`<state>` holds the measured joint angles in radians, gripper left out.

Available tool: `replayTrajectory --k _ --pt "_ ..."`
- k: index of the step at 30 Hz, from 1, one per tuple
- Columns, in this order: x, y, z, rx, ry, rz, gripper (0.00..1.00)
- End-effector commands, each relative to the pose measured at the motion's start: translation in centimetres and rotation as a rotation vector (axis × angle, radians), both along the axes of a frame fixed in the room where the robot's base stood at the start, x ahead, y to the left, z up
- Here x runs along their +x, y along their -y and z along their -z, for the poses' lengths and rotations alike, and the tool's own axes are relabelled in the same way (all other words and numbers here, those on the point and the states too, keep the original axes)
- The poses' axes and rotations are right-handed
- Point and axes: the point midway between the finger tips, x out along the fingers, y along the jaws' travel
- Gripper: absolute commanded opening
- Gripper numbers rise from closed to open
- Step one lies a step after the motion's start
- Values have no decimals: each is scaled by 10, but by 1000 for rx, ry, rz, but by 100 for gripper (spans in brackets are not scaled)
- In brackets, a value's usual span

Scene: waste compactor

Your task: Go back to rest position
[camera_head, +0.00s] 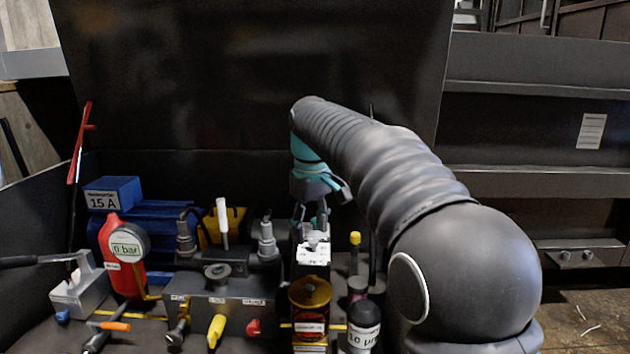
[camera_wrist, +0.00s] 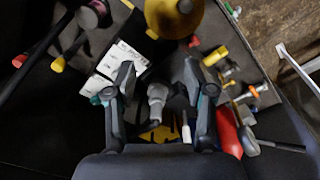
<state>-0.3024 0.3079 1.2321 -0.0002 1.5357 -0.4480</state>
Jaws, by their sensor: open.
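My gripper (camera_head: 312,215) points down over the hydraulic unit, just above a white labelled block (camera_head: 312,255). In the wrist view my gripper (camera_wrist: 160,73) is open, its two dark fingers apart with nothing held between them. A grey fitting (camera_wrist: 157,95) shows in the gap between the fingers, lower down. The white labelled block (camera_wrist: 121,62) lies beside the left finger in that view. My arm reaches in from the right of the head view and hides part of what is behind it.
A blue motor (camera_head: 113,192) marked 15 A, a gauge (camera_head: 128,246) reading 0 bar and a grey valve block (camera_head: 215,290) stand left. An amber cylinder (camera_head: 309,295) and a black filter (camera_head: 364,325) stand in front. A dark panel (camera_head: 250,75) rises behind.

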Motion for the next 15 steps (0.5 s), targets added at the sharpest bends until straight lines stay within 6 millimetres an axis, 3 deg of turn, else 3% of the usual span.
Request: replayTrajectory --k 3,8,15 --pt "0 0 21 2 -4 46 54" --pt "-8 3 40 9 5 108 54" --pt "-39 21 60 32 39 227 54"
